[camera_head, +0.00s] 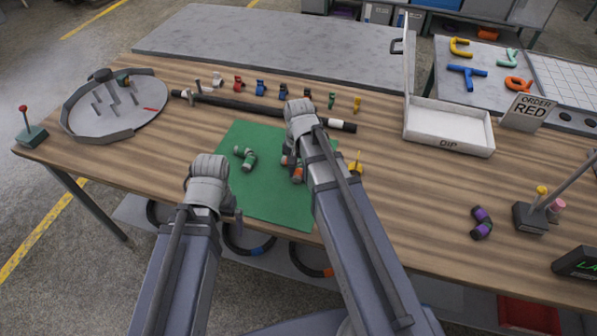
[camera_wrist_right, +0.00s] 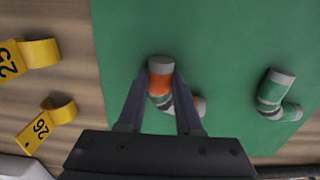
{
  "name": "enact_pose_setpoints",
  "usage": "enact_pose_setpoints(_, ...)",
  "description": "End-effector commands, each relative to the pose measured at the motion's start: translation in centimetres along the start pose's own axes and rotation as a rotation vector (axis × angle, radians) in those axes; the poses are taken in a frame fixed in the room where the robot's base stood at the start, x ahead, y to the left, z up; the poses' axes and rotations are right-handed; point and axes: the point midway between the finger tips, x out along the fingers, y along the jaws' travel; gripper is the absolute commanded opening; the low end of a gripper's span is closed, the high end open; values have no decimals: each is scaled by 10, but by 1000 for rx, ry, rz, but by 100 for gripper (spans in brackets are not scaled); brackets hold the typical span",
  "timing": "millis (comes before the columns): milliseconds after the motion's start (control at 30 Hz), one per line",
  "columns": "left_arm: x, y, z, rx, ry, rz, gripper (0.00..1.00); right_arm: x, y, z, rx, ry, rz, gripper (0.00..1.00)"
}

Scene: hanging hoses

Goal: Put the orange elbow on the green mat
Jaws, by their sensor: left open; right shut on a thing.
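The orange elbow (camera_head: 298,174) is at the right part of the green mat (camera_head: 272,202), partly hidden by my right arm in the head view. In the right wrist view the elbow (camera_wrist_right: 161,72) has an orange part with grey ends and sits between the fingers of my right gripper (camera_wrist_right: 160,95), which is shut on it. It appears over the mat; I cannot tell whether it touches it. A green elbow (camera_head: 246,157) lies on the mat to the left, and shows at the right of the wrist view (camera_wrist_right: 276,95). My left gripper (camera_head: 232,212) is open near the mat's left edge.
Yellow numbered tags (camera_wrist_right: 45,125) lie beside the mat. A dark bar (camera_head: 262,108) and several small coloured clips stand behind it. A white DIP tray (camera_head: 450,130) and a purple elbow (camera_head: 481,223) are to the right. A round grey fixture (camera_head: 112,110) is at left.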

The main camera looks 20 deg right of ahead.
Motion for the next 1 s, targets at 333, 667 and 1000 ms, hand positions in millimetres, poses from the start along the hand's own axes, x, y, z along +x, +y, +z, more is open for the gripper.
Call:
enact_pose_setpoints(333,1,0,0,0,0,0,100,1,0,0,0,0,0,64)
enact_pose_setpoints(667,-3,0,0,0,0,0,100,-3,0,0,0,0,0,64)
enact_pose_setpoints(1000,-35,-3,2,0,0,0,100,-36,0,0,0,0,0,64)
